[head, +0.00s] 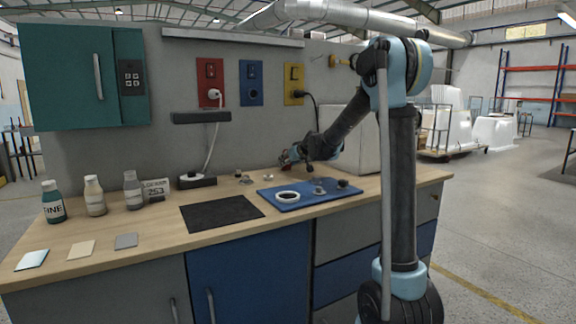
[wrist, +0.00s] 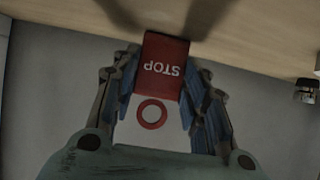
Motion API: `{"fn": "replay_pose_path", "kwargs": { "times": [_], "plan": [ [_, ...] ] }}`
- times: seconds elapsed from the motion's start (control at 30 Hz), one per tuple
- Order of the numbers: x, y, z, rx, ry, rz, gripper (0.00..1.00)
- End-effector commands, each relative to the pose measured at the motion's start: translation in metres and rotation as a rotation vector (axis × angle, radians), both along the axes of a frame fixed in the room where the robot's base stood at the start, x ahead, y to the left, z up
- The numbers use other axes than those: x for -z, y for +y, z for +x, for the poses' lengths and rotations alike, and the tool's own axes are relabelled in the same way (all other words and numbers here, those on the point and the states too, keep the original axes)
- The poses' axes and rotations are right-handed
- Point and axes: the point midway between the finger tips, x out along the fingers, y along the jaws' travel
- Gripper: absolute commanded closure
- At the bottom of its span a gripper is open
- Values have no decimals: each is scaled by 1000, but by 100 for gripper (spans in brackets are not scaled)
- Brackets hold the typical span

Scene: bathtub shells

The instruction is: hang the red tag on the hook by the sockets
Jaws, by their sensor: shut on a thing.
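The red tag (wrist: 165,65), lettered STOP, is between the fingers of my gripper (wrist: 158,88) in the wrist view. The lettering appears upside down there. A red ring (wrist: 152,125) shows beside the tag's lower edge, between the finger bases. In the head view my gripper (head: 287,157) is low at the back of the bench, below the sockets; the tag is too small to make out clearly. The red socket (head: 203,82), blue socket (head: 251,94) and yellow socket (head: 287,86) are on the grey wall. A yellow-brown fitting (head: 340,61) right of them may be the hook; its shape is unclear.
A blue tray (head: 275,203) with a white ring and small parts lies on the wooden bench (head: 150,240). A black mat (head: 220,213) is left of it. A black wall shelf (head: 201,117) and hanging cables are near the sockets. A pale box (head: 368,150) stands behind my arm.

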Motion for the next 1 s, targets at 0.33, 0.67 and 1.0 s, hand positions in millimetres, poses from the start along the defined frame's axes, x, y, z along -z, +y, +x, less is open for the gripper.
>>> {"fn": "replay_pose_path", "kwargs": {
  "times": [0.33,0.67,1.0],
  "plan": [
    [-22,0,0,0,0,0,83],
    [-44,-1,0,0,0,0,83],
    [-58,-1,0,1,0,0,83]
  ]
}}
